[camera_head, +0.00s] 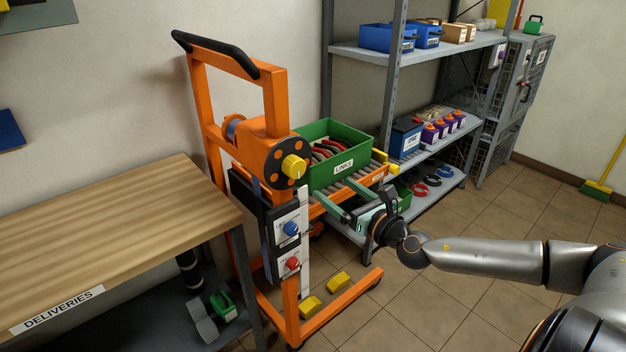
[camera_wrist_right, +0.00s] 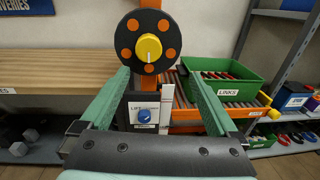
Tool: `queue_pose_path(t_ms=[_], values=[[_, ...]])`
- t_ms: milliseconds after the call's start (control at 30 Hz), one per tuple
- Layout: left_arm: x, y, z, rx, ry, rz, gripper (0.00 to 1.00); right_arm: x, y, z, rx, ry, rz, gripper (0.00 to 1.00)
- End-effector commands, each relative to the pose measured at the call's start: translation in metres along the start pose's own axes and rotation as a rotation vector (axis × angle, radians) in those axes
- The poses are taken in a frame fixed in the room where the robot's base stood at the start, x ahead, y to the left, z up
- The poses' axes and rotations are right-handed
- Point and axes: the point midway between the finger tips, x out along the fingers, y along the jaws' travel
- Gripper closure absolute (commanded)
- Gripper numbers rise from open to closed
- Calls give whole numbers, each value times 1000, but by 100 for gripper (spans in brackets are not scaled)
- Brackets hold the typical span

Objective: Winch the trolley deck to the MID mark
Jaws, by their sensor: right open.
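The orange trolley (camera_head: 278,85) stands between the bench and the shelves. Its winch has a black disc with orange dots (camera_wrist_right: 130,52) and a yellow knob (camera_head: 294,166); the knob also shows in the wrist view (camera_wrist_right: 148,47). The roller deck (camera_head: 358,190) carries a green LINKS bin (camera_head: 343,175). A white upright strip (camera_head: 305,240) stands beside the control panel; I cannot read a MID mark on it. My right gripper (camera_head: 335,191) is open and empty, apart from the knob. In the wrist view its green fingers frame the winch from below. My left gripper is not in view.
A blue knob (camera_head: 291,228) and a red knob (camera_head: 293,264) sit on the trolley's panel. The wooden DELIVERIES bench (camera_head: 120,220) is at left. Grey shelves (camera_head: 440,50) with boxes and batteries stand behind at right. Yellow blocks (camera_head: 311,306) lie low at the trolley's base.

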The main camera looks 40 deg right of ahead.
Motion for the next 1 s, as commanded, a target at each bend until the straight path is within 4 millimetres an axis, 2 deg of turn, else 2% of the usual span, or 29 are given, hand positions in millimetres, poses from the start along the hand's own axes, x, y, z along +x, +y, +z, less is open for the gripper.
queue_pose_path(t_ms=[200, 500, 700, 800, 900, 933, 1000], values=[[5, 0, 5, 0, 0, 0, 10, 10, -16, -14, 751, 27, -149, 4], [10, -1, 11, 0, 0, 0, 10, 14, -8, -31, 1842, 44, -224, 4], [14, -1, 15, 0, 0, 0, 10, 14, 6, -26, 2562, 64, -172, 4], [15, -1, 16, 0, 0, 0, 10, 12, 11, -17, 2867, 82, -115, 4], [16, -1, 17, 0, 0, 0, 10, 9, 12, -9, 3094, 105, -56, 4], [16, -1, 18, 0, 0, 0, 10, 9, 12, -7, -3135, -110, 40, 4], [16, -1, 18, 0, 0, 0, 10, 7, 13, -4, -3046, -117, 12, 4]])
